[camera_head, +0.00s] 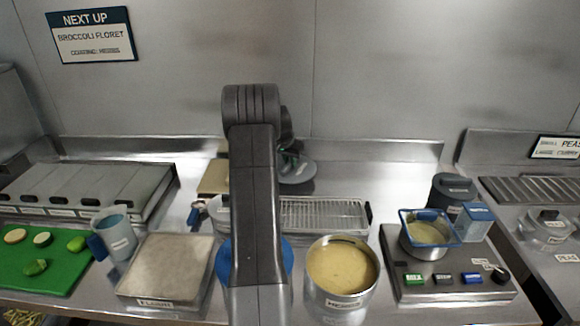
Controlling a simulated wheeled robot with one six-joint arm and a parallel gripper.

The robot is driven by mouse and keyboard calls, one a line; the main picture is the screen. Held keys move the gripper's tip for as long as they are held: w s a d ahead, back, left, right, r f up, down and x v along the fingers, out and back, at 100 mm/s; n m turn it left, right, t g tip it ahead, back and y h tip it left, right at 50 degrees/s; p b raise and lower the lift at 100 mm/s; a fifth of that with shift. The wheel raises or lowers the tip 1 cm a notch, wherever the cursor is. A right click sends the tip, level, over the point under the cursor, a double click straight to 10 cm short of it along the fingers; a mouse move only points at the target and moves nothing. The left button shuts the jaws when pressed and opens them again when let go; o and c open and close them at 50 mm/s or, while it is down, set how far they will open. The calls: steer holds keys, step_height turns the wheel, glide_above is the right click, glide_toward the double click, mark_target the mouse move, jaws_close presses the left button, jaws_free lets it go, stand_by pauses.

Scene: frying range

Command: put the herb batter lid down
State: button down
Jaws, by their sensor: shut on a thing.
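The herb batter lid (298,173) is a grey round disc behind the wire rack, near the back wall. My gripper (289,157) is shut on it from above, partly hidden by my own arm. I cannot tell whether the lid touches the counter or hangs just above it. The herb batter pot (342,296) stands at the front centre, right of my arm. It is uncovered, and pale yellow batter (342,265) shows inside. Its label appears to read HERBS.
A wire rack (324,215) lies between the lid and the pot. A flour tray (166,267), blue jug (115,236) and green board (45,262) are left. A control unit (448,272) with a blue-rimmed basket (430,230) is right. My arm hides a blue round thing (224,262).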

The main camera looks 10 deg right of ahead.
mark_target(289, 163)
steer(key=shift+f, duration=1.55)
steer(key=c, duration=1.4)
jaws_free()
steer(key=shift+r, duration=0.2)
steer(key=b+v, duration=0.1)
steer(key=v, duration=1.1)
steer(key=shift+d+b, duration=0.1)
steer(key=shift+b, duration=0.25)
